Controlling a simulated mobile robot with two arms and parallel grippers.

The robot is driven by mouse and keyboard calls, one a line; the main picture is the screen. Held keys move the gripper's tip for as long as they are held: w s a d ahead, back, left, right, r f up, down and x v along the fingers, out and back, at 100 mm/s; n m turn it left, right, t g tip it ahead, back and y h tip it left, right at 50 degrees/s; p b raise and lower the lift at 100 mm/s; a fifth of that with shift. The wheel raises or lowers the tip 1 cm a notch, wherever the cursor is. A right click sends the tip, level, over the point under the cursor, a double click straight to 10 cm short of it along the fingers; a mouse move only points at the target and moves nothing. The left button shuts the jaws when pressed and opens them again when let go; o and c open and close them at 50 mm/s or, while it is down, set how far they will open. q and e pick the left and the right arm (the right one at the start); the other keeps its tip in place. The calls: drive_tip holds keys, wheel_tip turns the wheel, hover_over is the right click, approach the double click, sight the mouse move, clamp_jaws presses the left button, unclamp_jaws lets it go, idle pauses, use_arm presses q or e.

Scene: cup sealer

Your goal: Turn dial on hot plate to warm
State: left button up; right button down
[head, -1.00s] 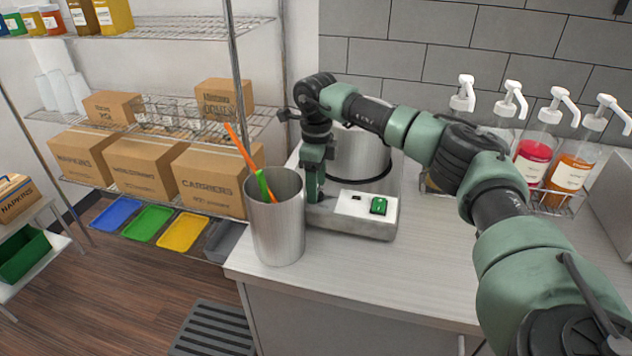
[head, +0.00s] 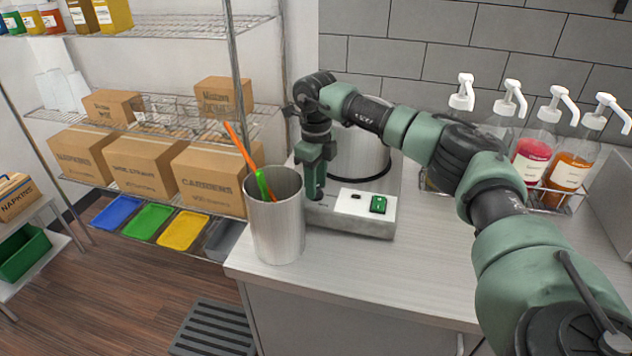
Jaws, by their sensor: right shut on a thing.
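The hot plate (head: 348,222) sits on the counter with a pale front panel, a green switch (head: 378,204) and a large metal pot (head: 360,155) on top. My right gripper (head: 314,192) points down at the left end of the hot plate's front panel, just behind the metal cup. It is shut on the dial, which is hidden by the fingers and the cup. My left gripper is not in view.
A metal cup (head: 277,225) with orange and green sticks stands close in front of the gripper, at the counter's left edge. Pump bottles (head: 533,158) stand in a rack at the right. The counter (head: 400,265) in front of the hot plate is clear.

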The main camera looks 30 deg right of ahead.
drive_tip(key=m, duration=0.5)
drive_tip(key=shift+r+m+p, duration=0.15)
drive_tip(key=shift+m+p, duration=0.15)
drive_tip(key=m, duration=0.5)
drive_tip(key=shift+w+p, duration=0.1)
drive_tip(key=shift+p, duration=0.2)
drive_tip(key=shift+m, duration=0.4)
drive_tip(key=c, duration=0.9)
unclamp_jaws()
drive_tip(key=shift+c, duration=0.2)
drive_tip(key=shift+r, duration=0.4)
wheel_tip(320, 180, up, 7)
drive_tip(key=shift+b, duration=1.1)
